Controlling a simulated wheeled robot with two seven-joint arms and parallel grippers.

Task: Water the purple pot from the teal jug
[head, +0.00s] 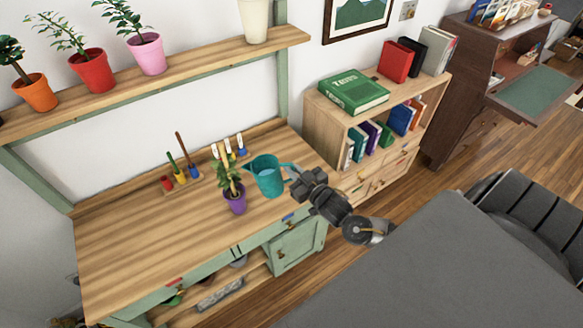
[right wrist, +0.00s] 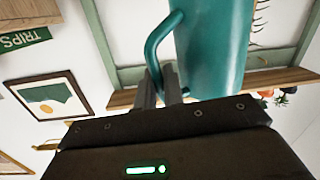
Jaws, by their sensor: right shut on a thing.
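The teal jug (head: 268,178) is at the right part of the wooden bench top, roughly upright, its spout toward the left. Pale blue water shows in its open top. My right gripper (head: 296,182) is shut on the jug's handle; the right wrist view shows the fingers (right wrist: 160,88) at the handle of the teal jug (right wrist: 215,45). I cannot tell whether the jug's base touches the bench. The purple pot (head: 235,202) with a leafy plant stands upright on the bench, just left of and nearer than the jug. My left gripper is not in view.
A small rack of coloured tools (head: 183,178) stands behind the purple pot. A shelf (head: 180,80) above holds several potted plants and a cream vase (head: 254,20). A bookcase (head: 325,115) stands to the right. The bench's left part (head: 130,240) is clear.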

